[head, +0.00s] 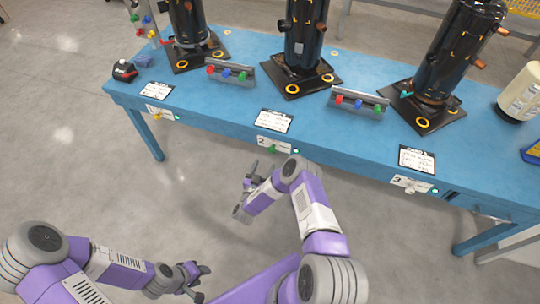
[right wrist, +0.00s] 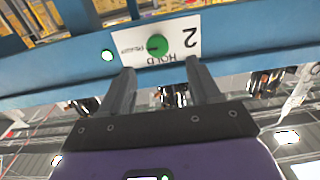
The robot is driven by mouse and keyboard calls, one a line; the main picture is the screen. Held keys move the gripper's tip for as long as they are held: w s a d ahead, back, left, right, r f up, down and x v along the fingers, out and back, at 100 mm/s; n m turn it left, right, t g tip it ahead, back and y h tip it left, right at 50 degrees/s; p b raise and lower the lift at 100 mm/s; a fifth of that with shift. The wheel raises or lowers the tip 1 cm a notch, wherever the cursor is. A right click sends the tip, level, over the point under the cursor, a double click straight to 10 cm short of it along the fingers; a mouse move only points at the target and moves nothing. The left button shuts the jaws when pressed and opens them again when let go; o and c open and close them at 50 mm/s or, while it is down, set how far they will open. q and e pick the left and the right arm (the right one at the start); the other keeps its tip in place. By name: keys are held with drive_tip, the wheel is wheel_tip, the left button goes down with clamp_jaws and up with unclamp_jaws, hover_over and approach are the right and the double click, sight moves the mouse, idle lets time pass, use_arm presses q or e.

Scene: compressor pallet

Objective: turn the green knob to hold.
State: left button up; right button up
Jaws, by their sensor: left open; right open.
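The green knob (head: 271,149) sits on a white label plate (head: 285,147), marked 2, on the front edge of the blue table. In the right wrist view the knob (right wrist: 158,45) and plate (right wrist: 186,48) appear upside down, with HOLD readable on one side of the knob. Which way the knob points is unclear. My right gripper (head: 263,171) is open just in front of and below the plate. In its wrist view the knob lies beyond the gap between the fingertips (right wrist: 160,72), apparently untouched. My left gripper (head: 203,282) is open and empty, low at the lower left.
The blue table (head: 225,104) carries black compressors (head: 305,40), two blocks of coloured knobs (head: 230,74) and cards. A yellow knob (head: 157,116) and a pale knob (head: 410,189) sit on other plates. The floor before the table is clear.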

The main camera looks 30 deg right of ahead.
sight(271, 151)
drive_tip(key=b+x, duration=0.2)
drive_tip(key=x, duration=0.4)
drive_tip(key=shift+w+d, duration=0.15)
drive_tip(key=shift+d, duration=0.3)
drive_tip(key=shift+w+d+r, duration=0.15)
drive_tip(key=shift+w+d, duration=0.1)
drive_tip(key=shift+w, duration=0.05)
drive_tip(key=shift+c, duration=0.3)
drive_tip(key=c, duration=0.9)
